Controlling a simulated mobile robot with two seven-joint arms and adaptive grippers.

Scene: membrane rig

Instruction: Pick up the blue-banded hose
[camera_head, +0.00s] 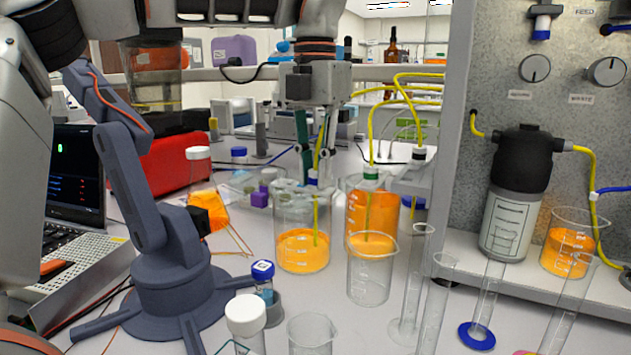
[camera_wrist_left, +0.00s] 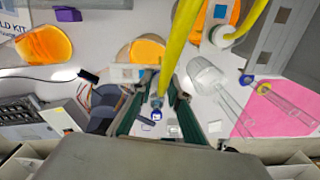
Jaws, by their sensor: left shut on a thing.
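The blue-banded hose is a thin yellow tube (camera_head: 315,215). Its blue band (camera_head: 313,178) sits just below my left gripper (camera_head: 315,165), which points down and is shut on the hose above the band. The hose's lower end hangs inside a beaker (camera_head: 285,222) with orange liquid; whether the tip is in the liquid is hard to tell. In the left wrist view, the yellow hose (camera_wrist_left: 172,45) runs between the green fingers of my left gripper (camera_wrist_left: 155,108), with the blue band (camera_wrist_left: 156,103) between the fingertips. My right gripper is out of view.
A green-banded hose (camera_head: 371,174) enters an orange-filled bottle (camera_head: 383,212) close at the right. An empty beaker (camera_head: 369,280) and slim glass cylinders (camera_head: 412,290) stand in front. A dark blue stand (camera_head: 172,270) is at the left. The rig panel (camera_head: 570,120) closes off the right.

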